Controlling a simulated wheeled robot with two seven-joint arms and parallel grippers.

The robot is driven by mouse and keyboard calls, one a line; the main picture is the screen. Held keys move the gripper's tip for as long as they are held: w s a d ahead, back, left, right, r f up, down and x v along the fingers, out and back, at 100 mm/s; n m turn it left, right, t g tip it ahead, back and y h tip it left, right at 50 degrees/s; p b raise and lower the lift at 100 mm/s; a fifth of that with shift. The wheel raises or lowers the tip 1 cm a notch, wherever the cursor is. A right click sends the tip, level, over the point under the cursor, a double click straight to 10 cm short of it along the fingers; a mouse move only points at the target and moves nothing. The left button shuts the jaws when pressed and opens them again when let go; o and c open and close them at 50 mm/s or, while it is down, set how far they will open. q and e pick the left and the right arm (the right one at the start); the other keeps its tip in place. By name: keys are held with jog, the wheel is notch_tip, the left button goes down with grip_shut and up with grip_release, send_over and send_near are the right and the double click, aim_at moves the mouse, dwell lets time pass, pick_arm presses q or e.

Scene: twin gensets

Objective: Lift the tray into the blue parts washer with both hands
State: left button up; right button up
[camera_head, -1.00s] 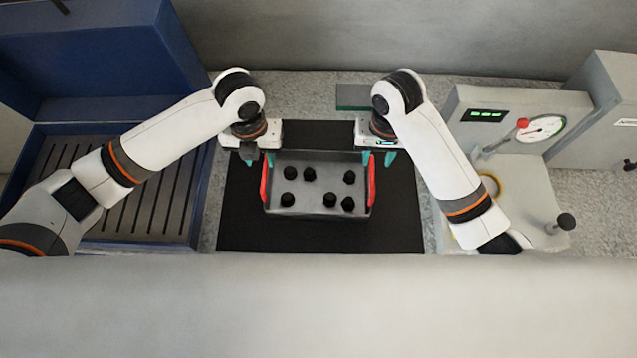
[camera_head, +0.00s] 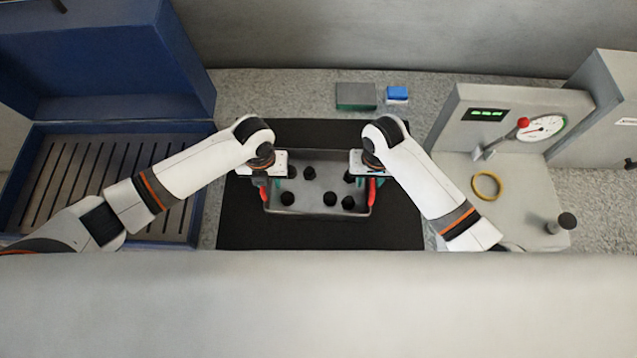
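The grey tray (camera_head: 318,208) stands on the black mat (camera_head: 305,236) and holds several black knobbed parts (camera_head: 330,198). It has a red handle at each end, partly covered by my grippers. My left gripper (camera_head: 274,184) is at the left handle (camera_head: 264,194). My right gripper (camera_head: 366,182) is at the right handle (camera_head: 373,190). The teal fingertips are mostly hidden, so I cannot tell whether either gripper is closed on its handle. The blue parts washer (camera_head: 203,135) stands at the left with its lid up and a slatted floor showing.
A grey-green block (camera_head: 356,96) and a small blue box (camera_head: 397,94) lie behind the mat. At the right is a grey gauge stand (camera_head: 520,180) with a dial, a red-knobbed lever and a yellow ring (camera_head: 486,185). My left arm crosses the washer's front.

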pick_arm(q)
grip_shut()
pick_arm(e)
grip_shut()
pick_arm(q)
jog(key=shift+w+r, duration=0.1)
jog(key=shift+r, duration=0.05)
pick_arm(e)
jog(key=shift+w+r, duration=0.1)
dwell(0.9)
